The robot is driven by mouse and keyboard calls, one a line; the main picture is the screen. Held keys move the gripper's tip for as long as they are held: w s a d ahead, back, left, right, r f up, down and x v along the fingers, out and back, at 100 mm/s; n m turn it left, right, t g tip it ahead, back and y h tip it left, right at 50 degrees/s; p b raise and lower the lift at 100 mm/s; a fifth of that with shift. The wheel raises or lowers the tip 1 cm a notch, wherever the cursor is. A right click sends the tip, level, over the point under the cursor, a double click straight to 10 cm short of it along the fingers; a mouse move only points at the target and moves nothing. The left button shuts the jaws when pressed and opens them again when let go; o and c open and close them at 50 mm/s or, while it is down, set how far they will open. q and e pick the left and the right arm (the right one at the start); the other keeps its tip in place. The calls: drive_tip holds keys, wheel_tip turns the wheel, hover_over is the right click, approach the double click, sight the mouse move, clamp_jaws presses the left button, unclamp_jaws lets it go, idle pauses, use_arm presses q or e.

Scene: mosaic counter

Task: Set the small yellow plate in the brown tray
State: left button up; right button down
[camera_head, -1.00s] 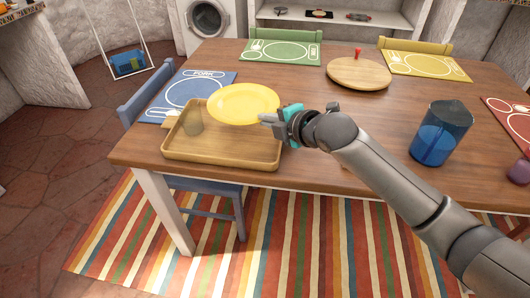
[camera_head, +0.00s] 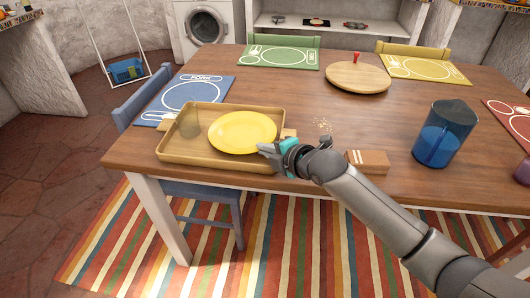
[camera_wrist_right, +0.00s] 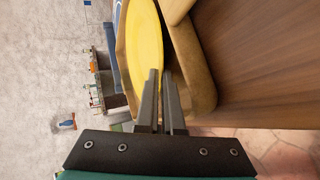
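The small yellow plate (camera_head: 243,132) is over the right part of the brown tray (camera_head: 215,165) in the head view, inside its outline and nearly level. Whether it touches the tray floor cannot be told. My right gripper (camera_head: 268,149) is at the plate's near right edge, above the tray's right side. In the right wrist view the two fingers (camera_wrist_right: 160,75) are close together, with the rim of the plate (camera_wrist_right: 146,45) between their tips. The tray wall (camera_wrist_right: 190,60) shows beside them. My left gripper is not in view.
A translucent cup (camera_head: 190,124) stands in the tray's left part. A brown box (camera_head: 368,161) and crumbs (camera_head: 322,125) are right of the tray. A blue pitcher (camera_head: 443,135), round board (camera_head: 358,78) and blue placemat (camera_head: 190,94) are also on the table (camera_head: 300,100).

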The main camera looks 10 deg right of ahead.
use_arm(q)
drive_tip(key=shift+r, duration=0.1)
use_arm(e)
drive_tip(key=c, duration=1.1)
unclamp_jaws()
drive_tip(key=shift+f, duration=0.1)
drive_tip(key=shift+o, duration=0.2)
drive_tip(key=shift+s, duration=0.15)
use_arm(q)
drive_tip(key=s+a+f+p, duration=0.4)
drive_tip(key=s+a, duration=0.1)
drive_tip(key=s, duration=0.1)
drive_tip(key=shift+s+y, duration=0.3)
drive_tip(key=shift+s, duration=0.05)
use_arm(e)
drive_tip(key=v, duration=1.1)
drive_tip(key=shift+s+d+r, duration=0.2)
drive_tip(key=shift+s+r, duration=0.05)
drive_tip(key=shift+r, duration=0.05)
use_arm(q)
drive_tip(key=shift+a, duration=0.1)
